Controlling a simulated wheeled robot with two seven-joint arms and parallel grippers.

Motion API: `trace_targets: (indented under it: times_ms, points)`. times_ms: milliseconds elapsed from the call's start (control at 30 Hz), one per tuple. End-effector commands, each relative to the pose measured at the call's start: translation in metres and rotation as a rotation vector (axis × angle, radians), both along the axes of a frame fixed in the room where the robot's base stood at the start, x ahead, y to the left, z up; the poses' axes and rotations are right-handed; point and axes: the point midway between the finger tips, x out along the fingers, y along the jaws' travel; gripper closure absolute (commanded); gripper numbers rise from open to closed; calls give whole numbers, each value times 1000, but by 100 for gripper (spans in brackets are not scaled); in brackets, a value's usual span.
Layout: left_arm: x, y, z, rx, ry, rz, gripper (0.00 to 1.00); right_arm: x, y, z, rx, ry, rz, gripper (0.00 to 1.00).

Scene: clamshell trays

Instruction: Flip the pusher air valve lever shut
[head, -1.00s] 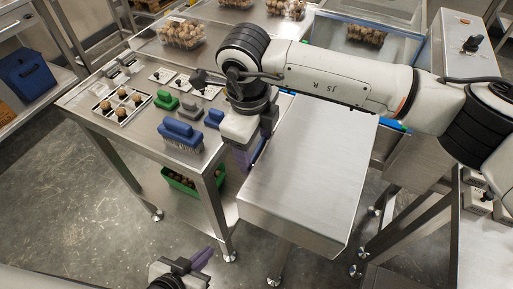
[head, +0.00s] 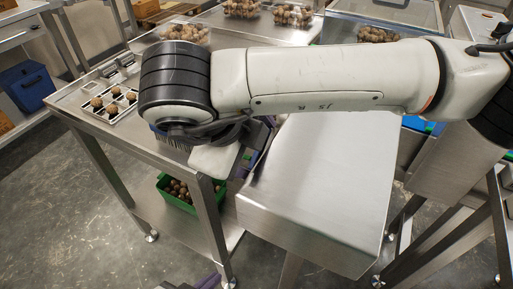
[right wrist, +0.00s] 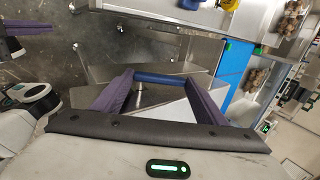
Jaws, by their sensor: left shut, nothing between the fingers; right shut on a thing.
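My right gripper (right wrist: 160,77) is shut on a blue bar (right wrist: 158,78), which spans between its purple fingers in the right wrist view. A thin silver rod shows just below the bar; I cannot tell for sure that this is the air valve lever. In the head view my right gripper (head: 246,165) is mostly hidden under its own wrist, beside the left edge of a steel housing (head: 320,195). My left gripper (head: 207,283) shows only in part at the bottom edge, apart from everything and shut with nothing in it.
A steel table (head: 75,98) at left bears a white tray (head: 125,110) with brown round items. A green crate (head: 180,203) stands on its lower shelf. Clear clamshells (head: 185,33) stand at the back. A blue bin (head: 27,85) is far left. Open floor lies at lower left.

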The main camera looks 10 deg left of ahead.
Motion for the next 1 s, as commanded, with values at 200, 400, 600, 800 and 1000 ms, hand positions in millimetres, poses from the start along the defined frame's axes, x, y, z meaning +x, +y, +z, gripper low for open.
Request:
trace_targets:
  times_ms: [200, 400, 600, 800, 1000]
  points:
    - [-3, 1, -1, 2, 7, -1, 100, 0, 1, 1, 1, 0, 1, 74]
    - [-3, 1, -2, 3, 7, -1, 100, 0, 1, 1, 1, 0, 1, 15]
    - [-2, 2, -2, 4, 5, 0, 100, 0, 0, 0, 1, 0, 1, 15]
    - [0, 2, -2, 5, 1, 0, 100, -4, 2, 7, 1, -1, 2, 15]
    - [0, 2, -2, 5, 1, 0, 100, -23, 9, 36, 2, -4, 3, 15]
